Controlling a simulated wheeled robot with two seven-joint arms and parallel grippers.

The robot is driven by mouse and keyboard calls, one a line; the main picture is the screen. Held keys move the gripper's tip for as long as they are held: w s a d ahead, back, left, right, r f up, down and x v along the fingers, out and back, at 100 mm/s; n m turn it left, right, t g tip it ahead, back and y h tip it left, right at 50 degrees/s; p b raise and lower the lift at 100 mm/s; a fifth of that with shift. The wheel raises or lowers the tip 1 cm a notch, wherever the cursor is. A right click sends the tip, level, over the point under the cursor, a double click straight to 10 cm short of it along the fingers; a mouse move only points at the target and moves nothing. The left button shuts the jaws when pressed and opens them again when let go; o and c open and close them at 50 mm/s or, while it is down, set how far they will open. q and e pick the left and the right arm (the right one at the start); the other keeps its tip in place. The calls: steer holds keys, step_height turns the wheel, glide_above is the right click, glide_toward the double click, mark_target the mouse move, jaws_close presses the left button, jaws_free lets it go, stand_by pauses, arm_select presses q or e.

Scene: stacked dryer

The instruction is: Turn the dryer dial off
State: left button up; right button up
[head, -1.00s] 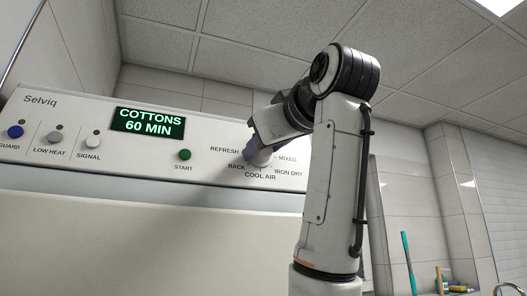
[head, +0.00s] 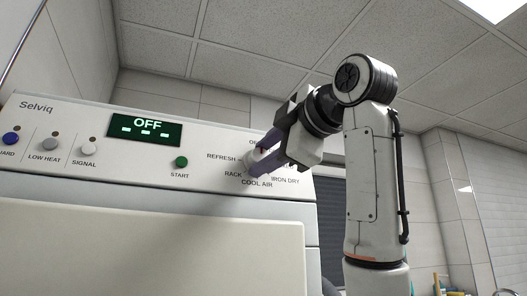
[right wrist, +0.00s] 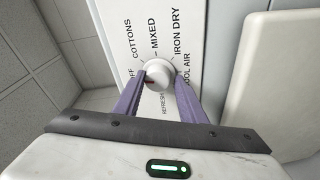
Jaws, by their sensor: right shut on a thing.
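The dryer's dial (right wrist: 158,75) is a round white knob with a small dark red mark, which points left towards the partly hidden OFF label. In the head view the dial (head: 251,160) is partly covered by my right gripper (head: 257,158). The two purple fingers of the right gripper (right wrist: 157,88) are shut on the dial, one on each side. The dryer's display (head: 145,129) reads OFF with dashes below it. My left gripper is in neither view.
The green START button (head: 181,162) and several option buttons sit left of the dial on the control panel (head: 110,172). A pale flat panel (head: 150,250) stands below it. Bottles and tools (head: 445,284) are at the lower right.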

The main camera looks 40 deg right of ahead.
steer(key=shift+s+d+r+n, duration=0.15)
steer(key=shift+d+r+n, duration=0.05)
steer(key=shift+r+n, duration=0.3)
stand_by(0.3)
steer(key=o, duration=0.9)
steer(key=shift+f, duration=0.1)
steer(key=shift+f+n, duration=0.1)
steer(key=shift+n, duration=0.2)
steer(key=shift+a, duration=0.1)
